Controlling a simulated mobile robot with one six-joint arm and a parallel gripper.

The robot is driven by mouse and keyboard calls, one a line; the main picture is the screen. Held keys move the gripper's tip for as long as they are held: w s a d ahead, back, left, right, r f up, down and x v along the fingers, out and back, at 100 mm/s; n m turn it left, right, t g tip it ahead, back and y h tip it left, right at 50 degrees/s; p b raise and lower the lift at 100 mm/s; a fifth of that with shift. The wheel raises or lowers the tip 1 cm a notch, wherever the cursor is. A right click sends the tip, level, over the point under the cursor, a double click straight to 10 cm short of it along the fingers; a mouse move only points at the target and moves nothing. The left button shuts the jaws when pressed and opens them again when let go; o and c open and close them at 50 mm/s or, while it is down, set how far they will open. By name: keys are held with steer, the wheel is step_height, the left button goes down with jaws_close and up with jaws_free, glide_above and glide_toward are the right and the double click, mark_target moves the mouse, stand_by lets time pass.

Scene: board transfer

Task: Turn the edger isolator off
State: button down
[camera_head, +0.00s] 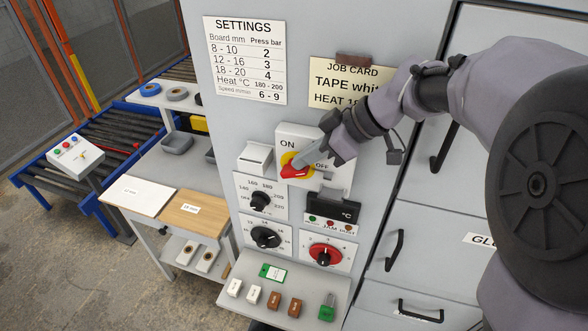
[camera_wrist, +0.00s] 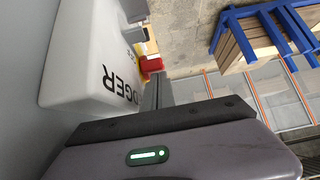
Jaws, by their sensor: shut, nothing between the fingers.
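The edger isolator is a white box (camera_head: 285,133) marked ON, with a red rotary handle (camera_head: 293,172) on a yellow disc, on the grey machine front. In the wrist view its box (camera_wrist: 85,65) shows upside-down lettering ending in "DGER", and part of the red handle (camera_wrist: 152,65) shows past the fingers. My gripper (camera_head: 307,164) is shut and empty, with its fingertips at the red handle. It also shows in the wrist view (camera_wrist: 157,85). I cannot tell whether the tips touch the handle. My fingers hide part of it, so its exact angle is unclear.
Below the isolator are black dials (camera_head: 261,200), a dark display (camera_head: 346,211), a red knob (camera_head: 325,254) and a shelf (camera_head: 260,309) with small blocks and a green padlock (camera_head: 327,308). A job card (camera_head: 345,82) hangs above. Cabinet handles (camera_head: 394,250) stick out at right.

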steer(key=shift+s+d+f+b, duration=0.1)
steer(key=shift+d+f+b, duration=0.15)
steer(key=shift+b, duration=0.55)
steer(key=shift+r, duration=0.1)
